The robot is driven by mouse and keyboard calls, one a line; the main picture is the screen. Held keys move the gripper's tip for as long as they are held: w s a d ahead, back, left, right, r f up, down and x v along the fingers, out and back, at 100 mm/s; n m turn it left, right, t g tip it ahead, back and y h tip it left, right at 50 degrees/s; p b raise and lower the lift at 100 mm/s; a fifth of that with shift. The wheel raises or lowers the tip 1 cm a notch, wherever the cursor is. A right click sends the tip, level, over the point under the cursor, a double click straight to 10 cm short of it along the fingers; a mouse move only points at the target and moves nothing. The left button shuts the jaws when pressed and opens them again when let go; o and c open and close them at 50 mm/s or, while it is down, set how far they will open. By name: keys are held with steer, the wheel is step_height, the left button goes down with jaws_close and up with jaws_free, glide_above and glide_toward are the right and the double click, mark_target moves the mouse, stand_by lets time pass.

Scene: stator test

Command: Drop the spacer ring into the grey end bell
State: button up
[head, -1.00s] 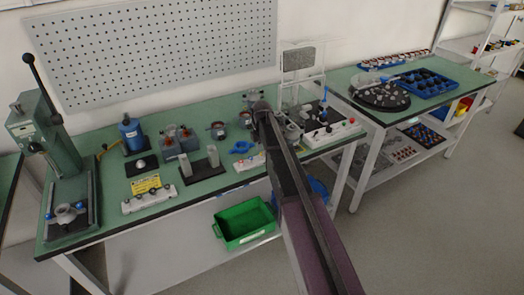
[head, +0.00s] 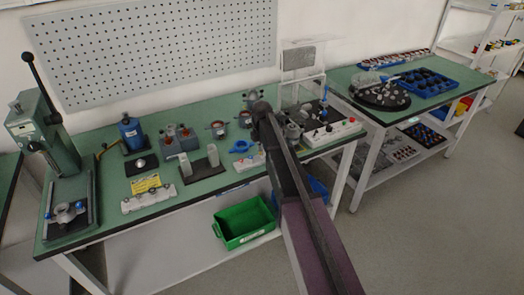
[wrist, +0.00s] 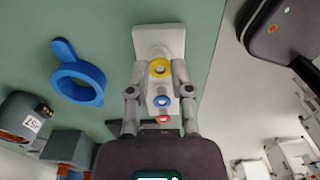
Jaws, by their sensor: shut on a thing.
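In the wrist view my gripper (wrist: 159,70) reaches over a white rack (wrist: 147,38) with its two fingers closed in. A yellow ring, which I take for the spacer ring (wrist: 159,60), sits between the fingertips. Its exact contact with them is hard to see. A blue ring (wrist: 161,101) and a red ring (wrist: 162,119) lie in line below it on the rack. In the head view the rack (head: 248,163) is partly behind my arm, which hides the gripper. A grey lobed part (head: 67,213), possibly the grey end bell, rests on the press base at left.
A blue ring-shaped holder with a handle (wrist: 62,75) lies left of the rack. A green bin (head: 244,222) is below. The press (head: 40,135) rises at left.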

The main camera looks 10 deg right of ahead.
steer(key=shift+r, duration=0.2)
steer(key=shift+r+p, duration=1.3)
steer(key=shift+p, duration=0.25)
